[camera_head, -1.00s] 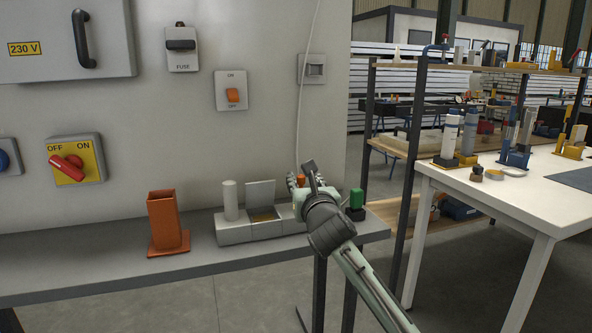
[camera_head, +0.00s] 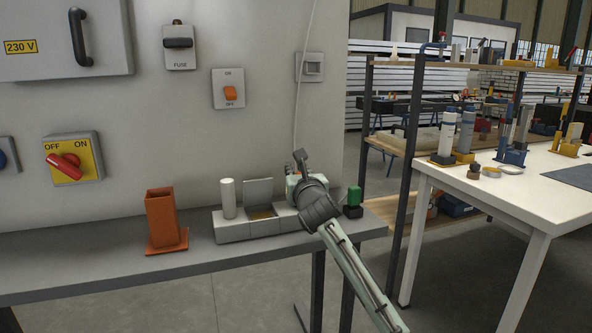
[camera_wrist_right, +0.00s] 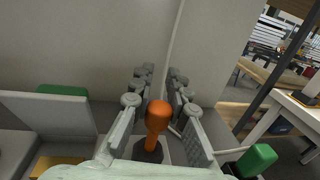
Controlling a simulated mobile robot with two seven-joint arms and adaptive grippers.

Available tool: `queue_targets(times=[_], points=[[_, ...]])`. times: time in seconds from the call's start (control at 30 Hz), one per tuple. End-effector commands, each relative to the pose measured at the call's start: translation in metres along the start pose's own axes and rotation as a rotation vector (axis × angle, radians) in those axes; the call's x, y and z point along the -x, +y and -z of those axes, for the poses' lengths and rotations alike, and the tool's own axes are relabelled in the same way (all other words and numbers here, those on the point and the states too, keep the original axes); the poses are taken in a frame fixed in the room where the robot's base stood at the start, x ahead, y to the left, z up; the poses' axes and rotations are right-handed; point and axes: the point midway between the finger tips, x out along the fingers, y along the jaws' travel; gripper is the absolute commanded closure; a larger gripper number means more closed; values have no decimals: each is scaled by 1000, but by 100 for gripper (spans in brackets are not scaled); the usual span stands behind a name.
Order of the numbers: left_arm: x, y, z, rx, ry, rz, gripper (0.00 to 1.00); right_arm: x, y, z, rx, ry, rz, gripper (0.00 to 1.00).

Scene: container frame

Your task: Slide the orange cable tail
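The orange cable tail (camera_wrist_right: 157,117) stands upright on a dark round base in the right wrist view. My left gripper is not in view.
A thin white cable (camera_head: 302,95) hangs down the wall behind the gripper. A green-topped block (camera_head: 353,196) stands close at right. A white cylinder (camera_head: 228,198) and an upright grey lid (camera_head: 258,190) stand left. An orange holder (camera_head: 162,220) is farther left on the shelf.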

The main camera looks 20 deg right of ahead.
Motion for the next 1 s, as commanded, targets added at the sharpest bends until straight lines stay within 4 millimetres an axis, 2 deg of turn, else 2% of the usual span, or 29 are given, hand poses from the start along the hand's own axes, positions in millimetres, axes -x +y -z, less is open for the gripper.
queue_targets(times=[0.37,0.63,0.93,0.97,1.0], points=[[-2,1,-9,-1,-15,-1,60,0,0,0,0,0,0,100],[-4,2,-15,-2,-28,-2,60,0,-1,31,4,3,1,100],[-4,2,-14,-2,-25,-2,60,0,-1,37,1,7,1,100],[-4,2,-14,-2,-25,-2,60,0,-1,37,1,8,1,84],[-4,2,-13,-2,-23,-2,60,0,-1,37,1,8,1,79]])
